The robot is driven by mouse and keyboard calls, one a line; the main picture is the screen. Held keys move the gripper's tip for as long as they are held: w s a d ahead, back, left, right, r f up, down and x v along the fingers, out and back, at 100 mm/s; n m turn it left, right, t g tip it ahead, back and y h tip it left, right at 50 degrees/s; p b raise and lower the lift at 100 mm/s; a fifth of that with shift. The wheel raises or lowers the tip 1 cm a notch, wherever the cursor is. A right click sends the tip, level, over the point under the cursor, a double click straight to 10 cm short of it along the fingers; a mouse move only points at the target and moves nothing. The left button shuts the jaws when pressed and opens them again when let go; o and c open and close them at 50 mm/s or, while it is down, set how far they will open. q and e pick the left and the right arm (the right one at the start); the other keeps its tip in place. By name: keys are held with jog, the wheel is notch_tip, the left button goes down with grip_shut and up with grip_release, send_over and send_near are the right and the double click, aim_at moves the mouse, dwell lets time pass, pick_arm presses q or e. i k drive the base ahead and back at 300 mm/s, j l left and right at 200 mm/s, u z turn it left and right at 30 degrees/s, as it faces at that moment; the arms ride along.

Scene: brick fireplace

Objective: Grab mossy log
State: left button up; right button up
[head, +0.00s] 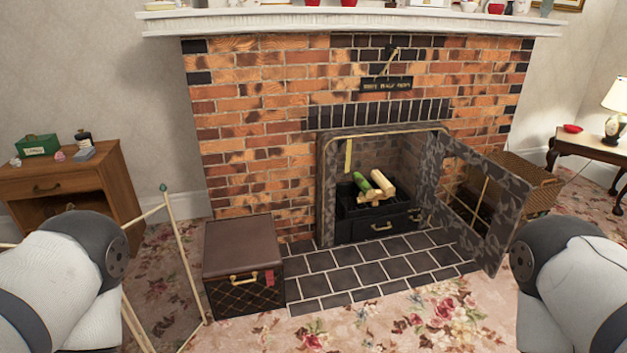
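The mossy log (382,183) is green and lies among pale logs (368,196) on the black grate (355,207) inside the brick fireplace. It leans against or beside a pale log (384,184); exact contact is too small to tell. The patterned fireplace door (507,227) stands swung open to the right. Parts of my two arms show at the lower left and lower right edges, well apart from the fireplace. Neither gripper is in view.
A brown trunk (242,250) stands on the left of the dark tiled hearth (375,271). A folding screen (165,275) is at left, near a wooden cabinet (60,185). A wicker basket (517,172) sits behind the open door. Flowered carpet in front is clear.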

aim_at(367, 190)
jog(key=i+z, duration=0.3)
jog(key=i, duration=0.25)
jog(key=i+j+z, duration=0.2)
jog(key=i+z, duration=0.15)
jog(key=i, duration=0.2)
jog(key=i+j+z, duration=0.3)
jog(key=i, duration=0.2)
jog(key=i+l+u, duration=0.25)
jog(key=i, duration=0.35)
jog(key=i+l+u, duration=0.25)
jog(key=i, duration=0.3)
jog(key=i+l+u, duration=0.25)
jog(key=i+l, duration=0.2)
jog(key=i+l+u, duration=0.15)
jog(key=i+u, duration=0.2)
jog(key=i+l+u, duration=0.35)
jog(key=k+j, duration=0.1)
